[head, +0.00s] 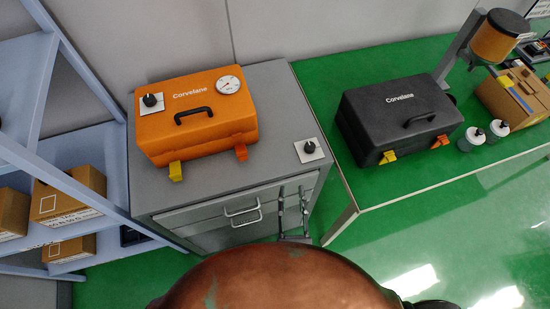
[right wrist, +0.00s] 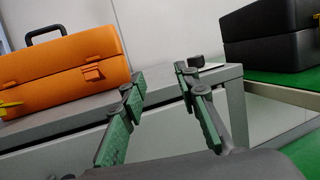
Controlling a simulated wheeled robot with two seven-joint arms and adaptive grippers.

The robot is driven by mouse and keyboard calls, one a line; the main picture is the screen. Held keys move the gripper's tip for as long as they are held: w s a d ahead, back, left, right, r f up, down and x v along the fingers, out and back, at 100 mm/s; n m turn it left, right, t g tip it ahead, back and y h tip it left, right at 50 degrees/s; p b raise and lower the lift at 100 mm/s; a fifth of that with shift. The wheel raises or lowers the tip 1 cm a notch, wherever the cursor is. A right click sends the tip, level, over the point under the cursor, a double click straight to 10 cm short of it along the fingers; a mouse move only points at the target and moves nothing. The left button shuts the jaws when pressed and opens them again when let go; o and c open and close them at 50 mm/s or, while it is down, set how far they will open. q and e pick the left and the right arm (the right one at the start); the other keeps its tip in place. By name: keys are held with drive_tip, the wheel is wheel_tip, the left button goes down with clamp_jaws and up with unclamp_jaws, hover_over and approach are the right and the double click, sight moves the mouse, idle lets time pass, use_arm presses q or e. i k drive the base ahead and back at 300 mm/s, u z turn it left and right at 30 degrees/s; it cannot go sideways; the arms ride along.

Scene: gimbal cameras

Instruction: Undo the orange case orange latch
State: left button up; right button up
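The orange case (head: 197,112) stands on a grey cabinet, lid down. Its orange latch (head: 241,152) is on the front at the right, and in the right wrist view the latch (right wrist: 93,72) sits close against the front at the lid seam. Its yellow latch (head: 175,171) sticks out at the front left. My right gripper (head: 292,194) is in front of the cabinet's right part, below and right of the orange latch. Its fingers (right wrist: 159,78) are spread and empty, apart from the case. My left gripper is not in view.
The grey cabinet (head: 278,88) carries a panel with a black knob (head: 309,147) at the front right. A black case (head: 398,112) with yellow and orange latches stands on the green table (head: 340,65). A blue-grey shelf (head: 85,148) with cartons stands close at the left.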

sight(242, 152)
drive_tip(key=z, duration=1.5)
drive_tip(key=k, duration=0.5)
drive_tip(key=u, duration=1.95)
